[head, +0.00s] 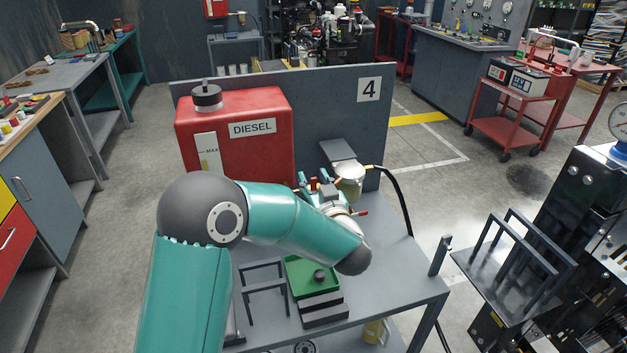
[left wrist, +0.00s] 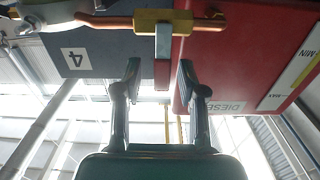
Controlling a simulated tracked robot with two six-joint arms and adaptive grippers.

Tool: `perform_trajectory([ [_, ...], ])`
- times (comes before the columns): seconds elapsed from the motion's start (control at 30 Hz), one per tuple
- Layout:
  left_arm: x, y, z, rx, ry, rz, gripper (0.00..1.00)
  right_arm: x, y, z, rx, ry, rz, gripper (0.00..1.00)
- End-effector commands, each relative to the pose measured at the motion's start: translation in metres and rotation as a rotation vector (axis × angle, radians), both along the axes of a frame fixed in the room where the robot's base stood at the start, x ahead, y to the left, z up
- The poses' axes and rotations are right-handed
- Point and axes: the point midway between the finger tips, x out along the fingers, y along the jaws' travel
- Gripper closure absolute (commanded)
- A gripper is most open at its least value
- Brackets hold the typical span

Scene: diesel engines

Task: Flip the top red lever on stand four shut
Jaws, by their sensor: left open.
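Stand four carries a sign with a 4 (head: 369,89) and a red diesel tank (head: 245,130). In the left wrist view, which is upside down, a brass valve (left wrist: 163,22) sits on a copper pipe (left wrist: 110,21). Its red lever (left wrist: 162,75) sticks out from the valve, at a right angle to the pipe. My left gripper (left wrist: 159,70) is open, with one finger on each side of the lever and a visible gap on both sides.
A green tray (head: 312,277) and a dark frame (head: 263,285) stand on the bench front. A black hose (head: 400,200) curves down at the right of the stand.

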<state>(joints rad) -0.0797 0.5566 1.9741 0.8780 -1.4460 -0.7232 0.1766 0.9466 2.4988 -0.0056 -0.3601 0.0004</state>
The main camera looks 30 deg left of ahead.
Motion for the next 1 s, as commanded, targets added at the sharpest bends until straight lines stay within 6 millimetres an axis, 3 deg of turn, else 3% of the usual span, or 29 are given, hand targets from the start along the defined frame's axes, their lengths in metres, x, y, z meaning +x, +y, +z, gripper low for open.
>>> perform_trajectory([
  [0.27,-0.008,-0.011,0.000,-0.002,0.001,-0.003,0.59,0.000,0.000,0.001,0.000,0.000,0.000,0.10],
  [0.7,-0.061,-0.074,-0.001,0.001,0.001,-0.005,0.59,0.000,0.000,0.000,0.000,0.000,0.000,0.10],
  [1.0,-0.077,-0.091,-0.001,0.001,0.001,0.000,0.59,0.000,0.000,0.000,0.000,0.000,0.000,0.10],
])
